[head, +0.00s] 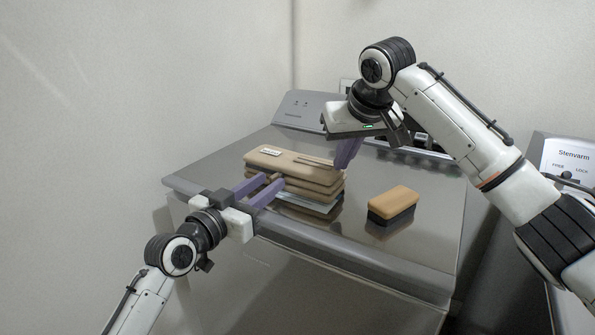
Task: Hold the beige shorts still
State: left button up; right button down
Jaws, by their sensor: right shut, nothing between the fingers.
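The beige shorts (290,163) are a folded, layered tan stack with a small white label on top, lying on the washer's grey top. My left gripper (273,180) reaches in at the stack's front left edge, with a tan piece of the shorts between its purple fingertips. It looks shut on that piece, with the fingers kept apart by it. My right gripper (345,158) is above and behind the right end of the stack, purple fingers pointing down. It is shut and empty. Whether its tips touch the stack cannot be told.
A tan-topped block with a dark base (393,202) lies on the washer top (405,240), right of the stack. The washer's control panel (303,108) is at the back. A second machine (568,155) stands at the right. The front right of the top is clear.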

jog(key=shift+s+f, duration=0.1)
jog(key=shift+f, duration=0.35)
pick_arm(q)
jog(key=v, duration=1)
jog(key=shift+s+a, duration=0.2)
jog(key=shift+s, duration=0.05)
jog(key=shift+r, duration=0.1)
pick_arm(e)
jog(key=shift+r, duration=0.1)
